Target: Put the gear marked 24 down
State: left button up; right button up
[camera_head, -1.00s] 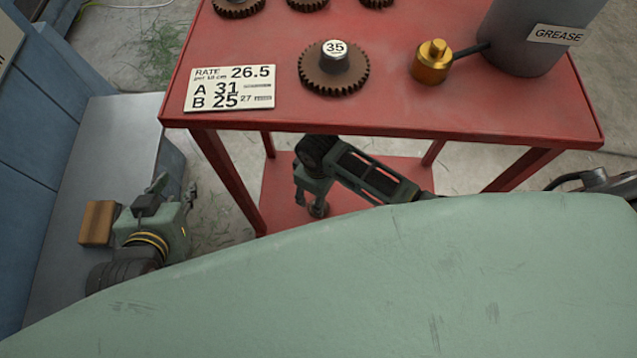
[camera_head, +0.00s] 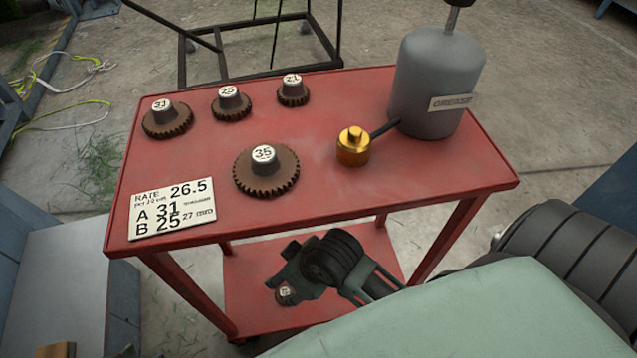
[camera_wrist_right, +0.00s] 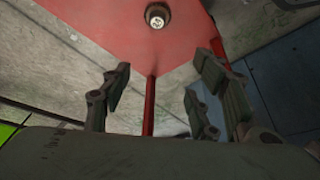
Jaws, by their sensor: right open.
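A small dark gear with a white label (camera_head: 285,292) lies on the red lower shelf (camera_head: 245,270) of the cart; its number is too small to read surely. It also shows on the red shelf in the right wrist view (camera_wrist_right: 157,17), beyond my fingertips. My right gripper (camera_head: 287,275) is over the lower shelf, partly hidden by its own wrist. In the right wrist view its fingers (camera_wrist_right: 160,95) are spread apart with nothing between them.
On the cart's red top (camera_head: 330,115) stand gears marked 31 (camera_head: 167,118), 25 (camera_head: 231,103), 21 (camera_head: 292,90) and 35 (camera_head: 266,172). A rate card (camera_head: 172,208), brass fitting (camera_head: 353,146) and grease canister (camera_head: 437,85) are there too. Cart legs flank the lower shelf.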

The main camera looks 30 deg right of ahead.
jog(key=s+d+r+m+t+h, duration=0.1)
jog(key=s+d+r+m+t, duration=0.1)
jog(key=d+r, duration=0.4)
jog(key=shift+s, duration=0.25)
jog(key=shift+a, duration=0.1)
